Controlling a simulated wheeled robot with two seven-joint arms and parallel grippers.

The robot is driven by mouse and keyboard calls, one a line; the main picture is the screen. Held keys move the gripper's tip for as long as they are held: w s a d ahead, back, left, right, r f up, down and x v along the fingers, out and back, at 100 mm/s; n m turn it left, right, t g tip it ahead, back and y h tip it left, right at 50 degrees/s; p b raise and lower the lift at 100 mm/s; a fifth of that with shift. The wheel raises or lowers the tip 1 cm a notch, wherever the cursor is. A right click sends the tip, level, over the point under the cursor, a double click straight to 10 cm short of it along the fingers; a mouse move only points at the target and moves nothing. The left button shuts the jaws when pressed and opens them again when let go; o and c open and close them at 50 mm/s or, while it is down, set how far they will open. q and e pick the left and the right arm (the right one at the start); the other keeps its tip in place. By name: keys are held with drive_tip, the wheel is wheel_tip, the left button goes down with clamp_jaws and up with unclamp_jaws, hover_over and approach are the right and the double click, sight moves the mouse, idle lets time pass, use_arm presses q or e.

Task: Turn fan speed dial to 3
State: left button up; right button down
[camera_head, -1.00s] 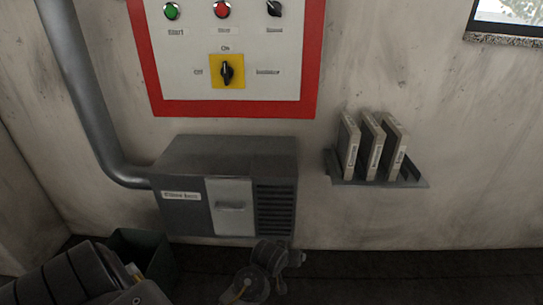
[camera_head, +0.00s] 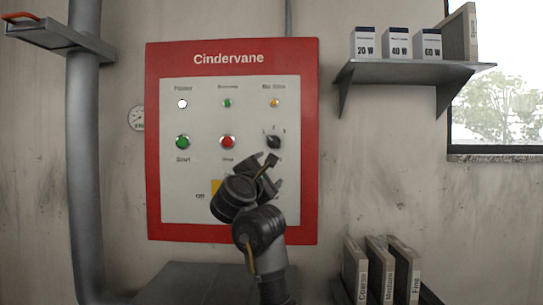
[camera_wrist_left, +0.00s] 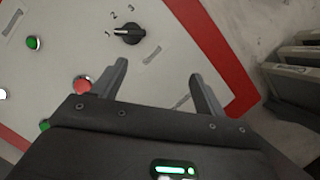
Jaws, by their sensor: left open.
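The fan speed dial (camera_head: 273,142), a small black knob, sits on the right of the red-framed white panel (camera_head: 170,215) headed "Cindervane". Marks 1, 2 and 3 arc above it. In the left wrist view the dial (camera_wrist_left: 130,33) has a pale pointer mark toward the leftmost mark, which appears to be 1. My left gripper (camera_head: 270,172) is just below the dial in the head view. Its fingers (camera_wrist_left: 160,73) are open, empty and apart from the dial. My left arm hides most of the yellow switch (camera_head: 215,188). My right gripper is out of view.
A green Start button (camera_head: 183,142) and a red button (camera_head: 228,142) are left of the dial, with lamps above. A shelf with boxes (camera_head: 415,72) is at upper right. Upright binders (camera_head: 383,270) stand lower right. A grey cabinet (camera_head: 195,280) is below the panel.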

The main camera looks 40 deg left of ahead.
use_arm(q)
drive_tip(key=n, duration=0.2)
approach(273, 143)
drive_tip(key=shift+t+y, duration=0.3)
drive_tip(key=shift+t, duration=0.1)
drive_tip(key=x, duration=0.7)
drive_tip(key=shift+w+a+f+b, duration=0.15)
drive_tip(key=shift+w+f+b, duration=0.15)
drive_tip(key=shift+w+b, duration=0.1)
drive_tip(key=shift+w+a+r, duration=0.15)
drive_tip(key=shift+w, duration=0.3)
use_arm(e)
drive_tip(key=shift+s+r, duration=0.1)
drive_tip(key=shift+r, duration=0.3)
use_arm(q)
drive_tip(key=c, duration=1)
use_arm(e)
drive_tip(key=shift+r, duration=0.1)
